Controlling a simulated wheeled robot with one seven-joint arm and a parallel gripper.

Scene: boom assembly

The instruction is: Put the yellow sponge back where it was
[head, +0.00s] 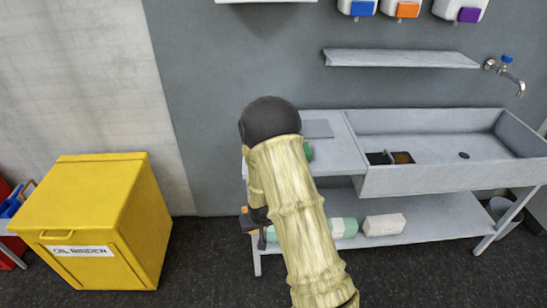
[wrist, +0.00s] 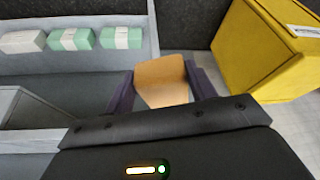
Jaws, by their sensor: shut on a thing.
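The yellow sponge (wrist: 162,82), orange-yellow in this light, sits between the two dark fingers of my gripper (wrist: 160,90) in the wrist view. My gripper is shut on it, with a finger at each side. In the head view my gripper (head: 254,220) is at the left end of the sink unit, partly hidden behind my forearm. Only a small orange patch shows there, too small to be sure it is the sponge. The lower shelf (head: 420,214) holds a white block (head: 384,224) and green-and-white packs (head: 343,228); they also show in the wrist view.
A yellow bin (head: 95,215) labelled oil binder stands to the left, with open floor between it and the sink unit. The sink (head: 435,150) has a small divided tray (head: 390,158) inside. A wall shelf (head: 400,59) and dispensers hang above. My arm hides part of the worktop.

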